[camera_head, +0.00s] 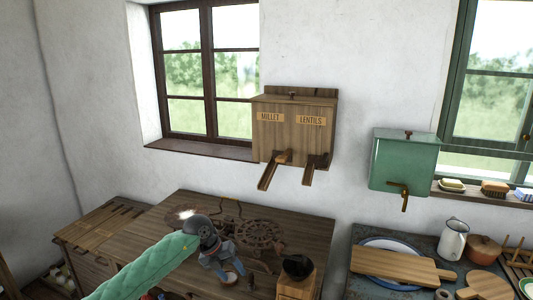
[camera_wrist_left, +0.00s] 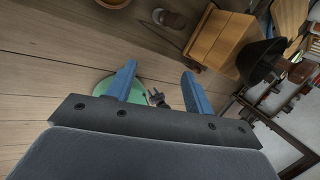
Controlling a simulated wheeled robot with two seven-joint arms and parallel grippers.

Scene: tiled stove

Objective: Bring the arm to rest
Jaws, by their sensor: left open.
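My left arm, in a green quilted sleeve, comes in from the lower left in the head view. Its gripper (camera_head: 226,270) points down over the wooden table (camera_head: 180,213). In the left wrist view the two blue fingers (camera_wrist_left: 160,88) stand wide apart with nothing held between them. A green round thing (camera_wrist_left: 108,88) and a small dark object lie beyond the fingers, lower down. My right gripper does not show in either view.
A wooden mill with a dark bowl (camera_head: 298,268) stands right of the gripper. A wooden dispenser marked millet and lentils (camera_head: 294,130) and a green tank (camera_head: 403,163) hang on the wall. A cutting board (camera_head: 400,266) and white jug (camera_head: 453,240) are at right.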

